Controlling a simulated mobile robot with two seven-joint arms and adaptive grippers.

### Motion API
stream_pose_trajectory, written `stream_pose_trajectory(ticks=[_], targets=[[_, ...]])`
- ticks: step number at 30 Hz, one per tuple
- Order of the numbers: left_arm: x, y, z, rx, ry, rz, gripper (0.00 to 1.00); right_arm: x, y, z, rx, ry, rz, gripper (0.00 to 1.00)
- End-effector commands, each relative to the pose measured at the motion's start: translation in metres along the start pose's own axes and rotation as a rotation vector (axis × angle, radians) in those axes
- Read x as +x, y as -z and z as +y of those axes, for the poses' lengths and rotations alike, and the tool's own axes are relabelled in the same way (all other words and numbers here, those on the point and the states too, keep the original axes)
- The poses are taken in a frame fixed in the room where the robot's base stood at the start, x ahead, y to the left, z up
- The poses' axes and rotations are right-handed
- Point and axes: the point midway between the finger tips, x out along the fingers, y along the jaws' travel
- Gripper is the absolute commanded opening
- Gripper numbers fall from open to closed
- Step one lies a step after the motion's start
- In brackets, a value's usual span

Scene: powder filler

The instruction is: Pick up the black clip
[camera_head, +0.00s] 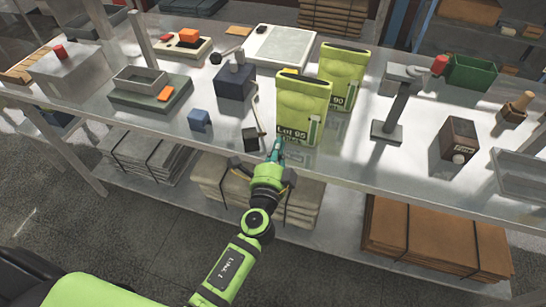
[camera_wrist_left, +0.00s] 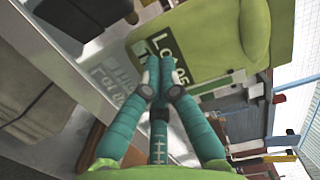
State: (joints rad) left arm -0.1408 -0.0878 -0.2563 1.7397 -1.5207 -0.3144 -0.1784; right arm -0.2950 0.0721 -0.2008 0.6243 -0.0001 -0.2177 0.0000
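No thing is clearly recognisable as the black clip. A small black piece (camera_head: 251,138) lies near the shelf's front edge at the foot of a thin pale rod; I cannot tell if it is the clip. A dark block shows in the left wrist view (camera_wrist_left: 88,12), at the top left. My left gripper (camera_head: 277,150) is at the front edge, in front of the green Lot 95 bag (camera_head: 302,100) and right of the black piece. In the left wrist view its teal fingertips (camera_wrist_left: 156,76) are together with nothing visible between them, overlapping the bag's label. My right gripper is out of view.
A second green bag (camera_head: 342,68) stands behind. Flat stacks (camera_head: 430,235) fill the lower shelf. Bare metal lies between bag and stand.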

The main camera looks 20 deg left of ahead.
Motion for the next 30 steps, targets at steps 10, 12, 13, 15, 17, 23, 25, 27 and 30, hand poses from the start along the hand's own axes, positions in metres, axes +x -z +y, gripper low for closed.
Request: stream_pose_trajectory(ticks=[10, 12, 13, 15, 17, 23, 25, 27, 30], targets=[[0.018, -0.029, -0.001, 0.003, 0.0, 0.001, 0.0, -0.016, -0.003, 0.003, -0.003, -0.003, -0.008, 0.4], [0.016, -0.033, -0.001, 0.002, 0.0, 0.002, 0.0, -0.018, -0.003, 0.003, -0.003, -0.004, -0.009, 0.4], [0.015, -0.035, 0.0, 0.002, 0.0, 0.002, 0.0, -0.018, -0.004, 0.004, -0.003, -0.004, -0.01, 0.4], [0.015, -0.037, 0.0, 0.001, 0.0, 0.002, 0.0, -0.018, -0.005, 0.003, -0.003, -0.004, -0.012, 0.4], [0.014, -0.037, 0.0, -0.001, 0.001, 0.002, 0.0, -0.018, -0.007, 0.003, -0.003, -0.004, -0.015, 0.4], [0.014, -0.038, 0.0, -0.001, 0.001, 0.002, 0.0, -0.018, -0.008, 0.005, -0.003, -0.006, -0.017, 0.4], [0.014, -0.038, 0.0, 0.0, 0.001, 0.002, 0.0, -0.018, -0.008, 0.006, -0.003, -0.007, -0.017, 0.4], [0.013, -0.042, 0.001, 0.002, 0.001, 0.001, 0.0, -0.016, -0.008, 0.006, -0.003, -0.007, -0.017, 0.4], [0.009, -0.053, 0.002, 0.001, 0.001, 0.0, 0.0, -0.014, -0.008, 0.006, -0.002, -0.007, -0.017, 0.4]])
